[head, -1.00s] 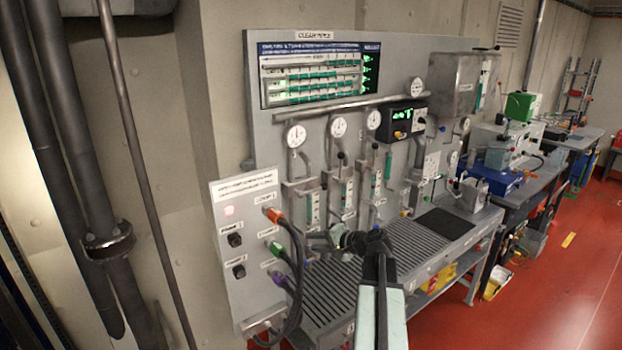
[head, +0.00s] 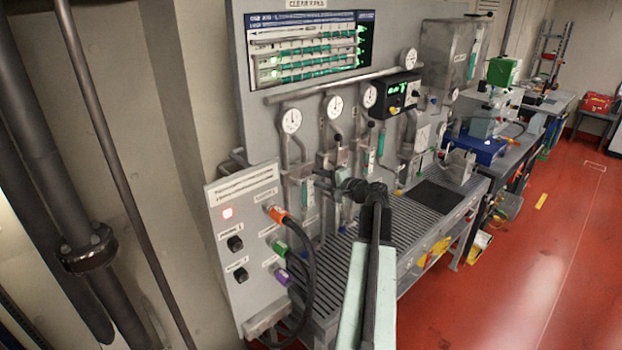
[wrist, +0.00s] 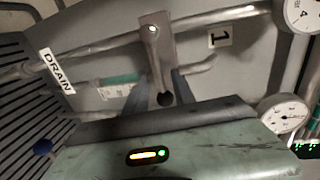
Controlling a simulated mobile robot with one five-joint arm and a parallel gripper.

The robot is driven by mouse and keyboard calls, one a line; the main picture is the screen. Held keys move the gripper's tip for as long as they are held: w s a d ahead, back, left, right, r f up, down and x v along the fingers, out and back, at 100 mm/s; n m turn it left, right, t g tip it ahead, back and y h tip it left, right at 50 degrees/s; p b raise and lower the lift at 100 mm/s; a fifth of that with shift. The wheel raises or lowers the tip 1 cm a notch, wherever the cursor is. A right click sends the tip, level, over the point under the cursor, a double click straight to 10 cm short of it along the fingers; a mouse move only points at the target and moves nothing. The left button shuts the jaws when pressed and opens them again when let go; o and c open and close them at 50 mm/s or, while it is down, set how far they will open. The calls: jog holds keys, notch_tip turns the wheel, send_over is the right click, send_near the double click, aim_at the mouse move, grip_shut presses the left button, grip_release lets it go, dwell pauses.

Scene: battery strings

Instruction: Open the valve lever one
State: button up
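The valve lever (wrist: 160,66) is a grey metal arm with a black ball end. It shows in the upper middle of the wrist view, beside a white plate (wrist: 219,37) marked "1". My gripper (wrist: 164,88) is open, with its two dark fingers apart on either side of the lever's ball end. I cannot tell whether either finger touches it. In the head view my gripper is at the front of the panel's valve columns, partly hidden by my own wrist, and I cannot make out which lever it faces there.
A "DRAIN" label (wrist: 57,71) and a gauge (wrist: 284,113) flank the lever. In the head view, a grey control box (head: 246,245) with plugged cables (head: 311,265) stands close to the left of my arm. A slatted bench top (head: 415,222) lies below the panel.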

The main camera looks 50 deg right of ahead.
aim_at(314, 176)
jog(key=w, duration=0.2)
jog(key=w+f, duration=0.1)
jog(key=w, duration=0.1)
jog(key=shift+d+b, duration=0.3)
jog(key=shift+d, duration=0.05)
jog(key=shift+c, duration=0.3)
grip_shut()
dwell(0.6)
